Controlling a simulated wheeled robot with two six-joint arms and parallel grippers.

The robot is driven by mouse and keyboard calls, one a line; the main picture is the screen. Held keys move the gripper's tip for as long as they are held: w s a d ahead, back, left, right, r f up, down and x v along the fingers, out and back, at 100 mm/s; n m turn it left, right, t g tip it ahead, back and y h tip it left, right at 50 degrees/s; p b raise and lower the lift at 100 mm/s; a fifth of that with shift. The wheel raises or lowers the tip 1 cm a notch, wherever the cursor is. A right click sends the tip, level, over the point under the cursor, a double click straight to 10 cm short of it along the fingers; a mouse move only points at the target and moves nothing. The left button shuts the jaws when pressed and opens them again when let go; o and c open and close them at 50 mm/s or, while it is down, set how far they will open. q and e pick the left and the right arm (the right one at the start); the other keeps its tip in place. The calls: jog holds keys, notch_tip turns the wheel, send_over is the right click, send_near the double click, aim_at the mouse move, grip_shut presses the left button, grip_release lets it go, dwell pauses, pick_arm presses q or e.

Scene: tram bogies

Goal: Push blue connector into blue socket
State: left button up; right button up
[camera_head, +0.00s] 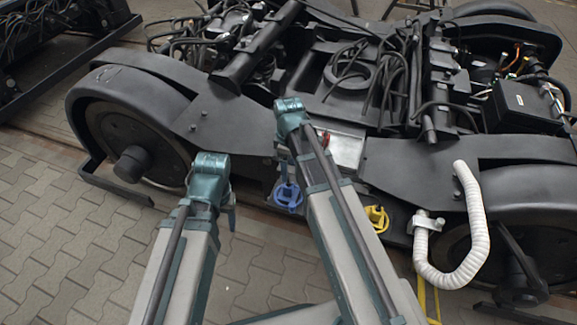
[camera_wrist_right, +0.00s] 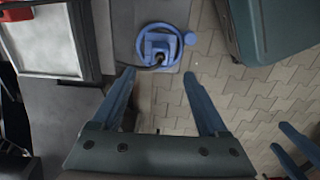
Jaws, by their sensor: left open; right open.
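The blue socket (camera_head: 288,196) is a round fitting low on the bogie's side. In the right wrist view the blue ring (camera_wrist_right: 179,47) surrounds a blue block with a dark end, which looks like the blue connector (camera_wrist_right: 157,46). A black cable runs left from it. I cannot tell how deep the block sits. My right gripper (camera_wrist_right: 159,73) is open and empty, its fingertips just short of the ring on either side. My left gripper (camera_head: 230,207) is left of the blue socket in the head view. Its separated fingers also show at the right wrist view's lower right.
A yellow fitting (camera_head: 377,218) sits right of the blue socket. A white corrugated hose (camera_head: 478,225) hangs further right. A metal box (camera_head: 346,150) with a red part is above the socket. Large wheels stand at both sides. Paving in front at left is clear.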

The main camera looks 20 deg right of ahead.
pick_arm(q)
notch_tip(320, 180, up, 3)
jog(key=shift+f+p, duration=0.2)
jog(key=shift+p, duration=0.55)
pick_arm(e)
notch_tip(320, 180, up, 3)
jog(key=shift+f, duration=0.2)
pick_arm(q)
notch_tip(320, 180, up, 19)
jog(key=p, duration=1.9)
pick_arm(e)
jog(key=s+a+r+m, duration=0.2)
jog(key=s+a+r, duration=0.1)
jog(key=r, duration=0.3)
jog(key=s+a+r+m, duration=0.3)
jog(key=s+a+r, duration=0.1)
jog(key=s+r, duration=0.2)
jog(key=s+a+r+m+h, duration=0.1)
jog(key=s+a+r+m, duration=0.1)
jog(key=s+r, duration=0.3)
notch_tip(320, 180, up, 2)
jog(key=shift+s+a+r, duration=0.1)
jog(key=shift+s+a, duration=0.1)
jog(key=shift+a, duration=0.55)
